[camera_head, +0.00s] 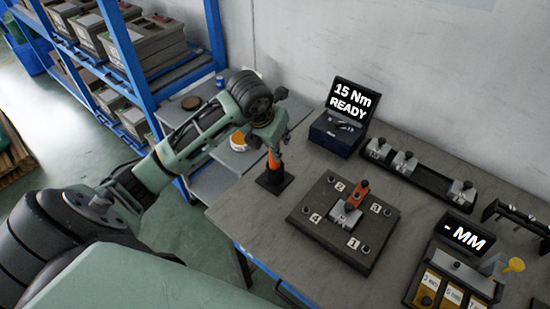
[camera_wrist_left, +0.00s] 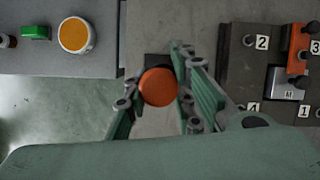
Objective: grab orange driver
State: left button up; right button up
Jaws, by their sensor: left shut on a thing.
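The orange driver (camera_head: 274,160) stands upright in a black holder (camera_head: 274,180) at the left end of the grey table in the head view. My left gripper (camera_head: 271,142) is over it from above, shut on its upper part. In the left wrist view the driver's round orange top (camera_wrist_left: 159,87) sits between the two green fingers of my left gripper (camera_wrist_left: 160,95). The holder is mostly hidden below the driver in that view. My right gripper is not in view.
A dark plate (camera_head: 310,238) with numbered posts and an orange-and-silver part (camera_head: 350,208) lies right of the driver. Behind stand a "15 Nm READY" display (camera_head: 349,101) and a black rack (camera_head: 425,178). A "- MM" display (camera_head: 468,237) is at right. Blue shelving (camera_head: 130,70) stands at left.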

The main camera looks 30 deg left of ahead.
pick_arm(q)
grip_shut()
jog(key=shift+w+r, duration=0.1)
jog(key=shift+r, duration=0.1)
